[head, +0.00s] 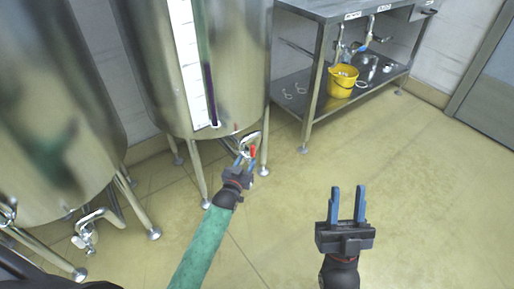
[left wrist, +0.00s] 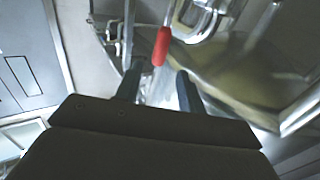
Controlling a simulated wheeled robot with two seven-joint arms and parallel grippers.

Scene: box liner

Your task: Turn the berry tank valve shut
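The berry tank is likely the tall steel tank (head: 228,60) with a white level strip, though no label shows. Its valve has a red handle (head: 253,152) at the outlet low on the tank's front. My left gripper (head: 245,162) is at this valve, its fingers apart. In the left wrist view the red handle (left wrist: 162,46) hangs down between the two open fingertips (left wrist: 158,84), with no clear contact. The steel outlet pipe (left wrist: 202,22) is just beyond. My right gripper (head: 347,204) is open and empty above the floor, well right of the valve.
A second steel tank (head: 50,130) stands at the left with its own outlet pipe (head: 88,232). A steel table (head: 318,75) at the back holds a yellow bucket (head: 342,82) on its lower shelf. Tank legs (head: 198,170) flank the valve. The floor at right is clear.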

